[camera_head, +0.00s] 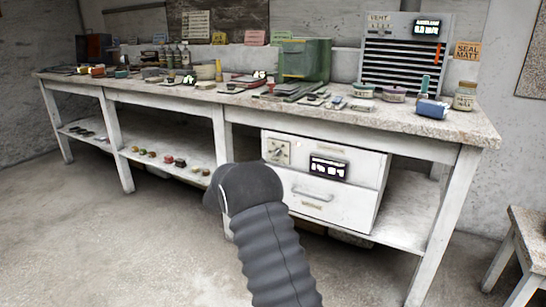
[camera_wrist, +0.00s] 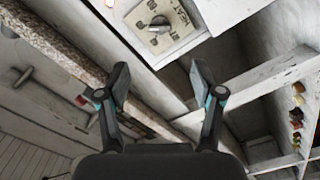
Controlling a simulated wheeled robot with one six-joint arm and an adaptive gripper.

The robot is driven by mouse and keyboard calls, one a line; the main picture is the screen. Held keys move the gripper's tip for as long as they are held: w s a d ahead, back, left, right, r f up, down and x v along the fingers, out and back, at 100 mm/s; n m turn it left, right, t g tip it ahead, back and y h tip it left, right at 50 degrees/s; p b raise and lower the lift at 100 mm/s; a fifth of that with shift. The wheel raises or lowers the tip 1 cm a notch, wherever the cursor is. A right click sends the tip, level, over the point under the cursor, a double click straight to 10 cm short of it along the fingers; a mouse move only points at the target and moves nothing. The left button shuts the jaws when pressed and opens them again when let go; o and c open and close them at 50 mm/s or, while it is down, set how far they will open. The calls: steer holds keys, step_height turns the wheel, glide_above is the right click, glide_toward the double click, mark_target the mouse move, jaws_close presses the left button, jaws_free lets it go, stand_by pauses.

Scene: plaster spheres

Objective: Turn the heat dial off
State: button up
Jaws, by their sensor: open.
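The heat dial (camera_head: 277,152) is a small knob on a pale plate at the upper left of the white cabinet under the bench. In the wrist view the dial (camera_wrist: 160,24) is a grey knob on a beige plate marked HEAT, at the top centre. Its exact setting is too small to read. My gripper (camera_wrist: 160,84) is open and empty, its two fingers wide apart. The dial lies beyond the fingertips, apart from them. In the head view my dark ribbed arm stands in front of the bench and the gripper's fingers are hidden.
The white cabinet (camera_head: 335,190) has a lit display (camera_head: 328,168) and a drawer handle (camera_head: 313,197). The bench top (camera_head: 470,130) above is crowded with jars and tools. A bench leg (camera_head: 224,150) stands left of the cabinet. Floor (camera_head: 130,245) in front is clear.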

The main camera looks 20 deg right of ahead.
mark_target(275, 154)
steer(key=p+x, duration=0.2)
steer(key=x, duration=1.1)
steer(key=shift+a, duration=0.1)
steer(key=c, duration=1.1)
steer(key=shift+c, duration=0.2)
steer(key=shift+f, duration=0.15)
